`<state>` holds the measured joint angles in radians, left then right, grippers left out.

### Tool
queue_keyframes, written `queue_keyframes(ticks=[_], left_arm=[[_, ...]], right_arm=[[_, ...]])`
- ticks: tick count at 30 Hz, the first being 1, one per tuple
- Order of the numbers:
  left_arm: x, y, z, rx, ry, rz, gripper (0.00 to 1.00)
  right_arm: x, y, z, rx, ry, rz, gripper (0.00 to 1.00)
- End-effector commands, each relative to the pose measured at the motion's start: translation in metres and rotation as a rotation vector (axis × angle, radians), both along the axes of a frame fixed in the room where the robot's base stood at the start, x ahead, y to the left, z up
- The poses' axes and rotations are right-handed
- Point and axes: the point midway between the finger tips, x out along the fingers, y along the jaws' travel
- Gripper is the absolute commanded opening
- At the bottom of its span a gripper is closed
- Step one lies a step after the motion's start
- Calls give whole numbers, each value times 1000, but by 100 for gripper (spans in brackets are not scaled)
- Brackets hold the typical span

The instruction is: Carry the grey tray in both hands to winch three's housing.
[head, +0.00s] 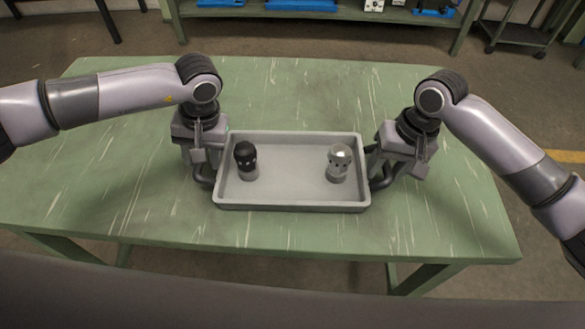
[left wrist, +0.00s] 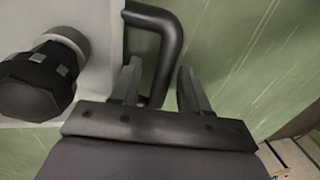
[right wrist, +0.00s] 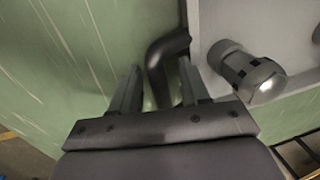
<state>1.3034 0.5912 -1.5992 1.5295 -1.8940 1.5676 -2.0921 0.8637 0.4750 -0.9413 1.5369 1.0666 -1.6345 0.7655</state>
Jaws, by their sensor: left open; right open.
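The grey tray (head: 290,206) lies flat on the green table, with a dark handle at each short end.
The green table (head: 290,90) is clear around the tray. Behind it, across a strip of floor, stands a green bench (head: 320,14) with blue trays and small parts. A dark wheeled cart (head: 520,35) stands at the back right.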

Motion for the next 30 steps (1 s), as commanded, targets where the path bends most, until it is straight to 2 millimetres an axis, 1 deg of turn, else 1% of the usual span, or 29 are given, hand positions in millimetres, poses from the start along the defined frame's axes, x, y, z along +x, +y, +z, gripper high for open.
queue_keyframes(ticks=[5,6,8,9,10,30], left_arm=[[0,0,0,1,0,0,46],[0,0,0,1,0,0,39],[0,0,0,1,0,0,19],[0,0,0,1,0,0,6],[0,0,0,1,0,0,0],[0,0,1,1,0,0,0]], right_arm=[[0,0,0,0,0,1,46],[0,0,0,0,0,1,39],[0,0,0,0,0,1,20],[0,0,0,0,0,1,7],[0,0,0,0,0,1,0],[0,0,1,0,0,0,0]])
